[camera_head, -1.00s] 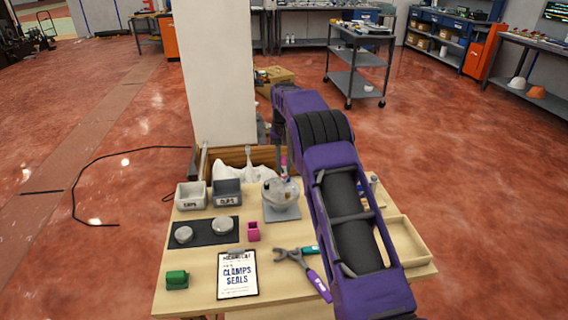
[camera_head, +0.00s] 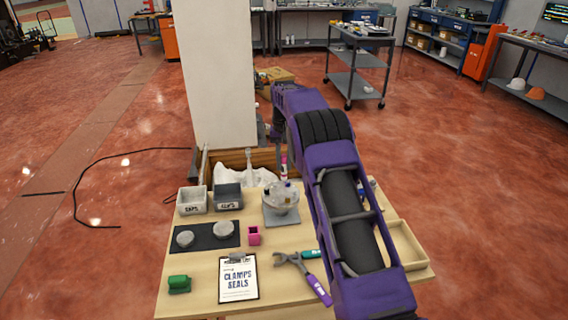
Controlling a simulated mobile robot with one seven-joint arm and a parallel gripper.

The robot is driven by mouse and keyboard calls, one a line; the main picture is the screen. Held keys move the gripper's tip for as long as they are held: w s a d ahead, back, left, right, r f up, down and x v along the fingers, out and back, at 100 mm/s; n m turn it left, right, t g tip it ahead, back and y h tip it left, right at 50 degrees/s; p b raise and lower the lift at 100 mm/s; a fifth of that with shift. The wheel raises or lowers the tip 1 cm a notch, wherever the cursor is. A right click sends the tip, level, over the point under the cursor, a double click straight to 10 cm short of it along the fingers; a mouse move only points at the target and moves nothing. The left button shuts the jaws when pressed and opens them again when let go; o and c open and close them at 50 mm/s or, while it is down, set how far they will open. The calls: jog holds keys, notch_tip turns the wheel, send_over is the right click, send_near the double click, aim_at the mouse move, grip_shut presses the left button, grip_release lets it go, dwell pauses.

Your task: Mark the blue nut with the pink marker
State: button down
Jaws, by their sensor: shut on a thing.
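My gripper (camera_head: 282,151) is at the far end of my purple arm, above the back of the wooden table, and is mostly hidden by the arm. It is shut on a slim pink-and-white piece, which looks like the pink marker (camera_head: 284,164) and hangs roughly upright.
Two labelled bins, white (camera_head: 191,200) and grey (camera_head: 228,197), stand at the back left. A dark mat (camera_head: 207,245) holds two round grey pieces. A wooden tray (camera_head: 424,267) is right.

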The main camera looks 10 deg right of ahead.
aim_at(284, 156)
jog(key=shift+r, duration=1.55)
